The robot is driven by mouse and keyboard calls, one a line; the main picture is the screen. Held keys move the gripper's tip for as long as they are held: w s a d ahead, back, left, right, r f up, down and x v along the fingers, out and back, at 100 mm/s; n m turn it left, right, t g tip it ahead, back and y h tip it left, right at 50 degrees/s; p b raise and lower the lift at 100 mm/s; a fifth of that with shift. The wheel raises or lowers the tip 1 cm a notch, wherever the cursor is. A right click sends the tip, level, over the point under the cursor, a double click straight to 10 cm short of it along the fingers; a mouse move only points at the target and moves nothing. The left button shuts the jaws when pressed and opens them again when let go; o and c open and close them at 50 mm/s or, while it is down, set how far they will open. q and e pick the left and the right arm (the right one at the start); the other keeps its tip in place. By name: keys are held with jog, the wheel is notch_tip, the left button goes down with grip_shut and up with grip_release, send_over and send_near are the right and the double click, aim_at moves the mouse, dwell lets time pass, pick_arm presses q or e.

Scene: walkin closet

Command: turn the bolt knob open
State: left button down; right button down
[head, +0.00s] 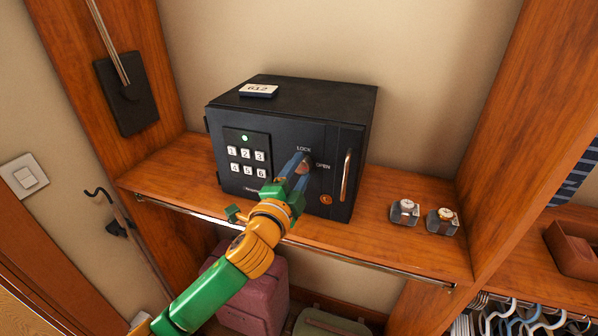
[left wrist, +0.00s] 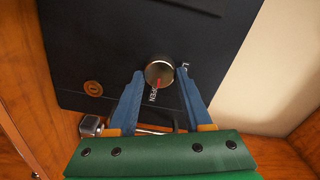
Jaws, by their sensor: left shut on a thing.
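A black safe (head: 345,105) stands on the wooden shelf with its door closed. On its front is a round metal bolt knob, with LOCK printed above it and OPEN to its right. The knob (left wrist: 159,72) shows in the left wrist view between my blue fingertips; its red line points toward the OPEN label (left wrist: 153,95). My left gripper (head: 296,163) is shut on the knob, and in the head view its fingers hide most of it. It also shows in the left wrist view (left wrist: 159,78). My right gripper is in neither view.
A keypad (head: 246,155) with a green light is left of the knob, and a vertical metal handle (head: 346,175) is right of it. Two watches on stands (head: 405,211) (head: 442,221) sit on the shelf at right. A rail (head: 330,255) runs along the shelf's front.

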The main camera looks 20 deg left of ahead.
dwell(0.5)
pick_arm(q)
jog(key=shift+c, duration=1.6)
grip_release()
jog(key=s+b, duration=0.2)
jog(key=s, duration=0.5)
jog(key=shift+a, duration=0.1)
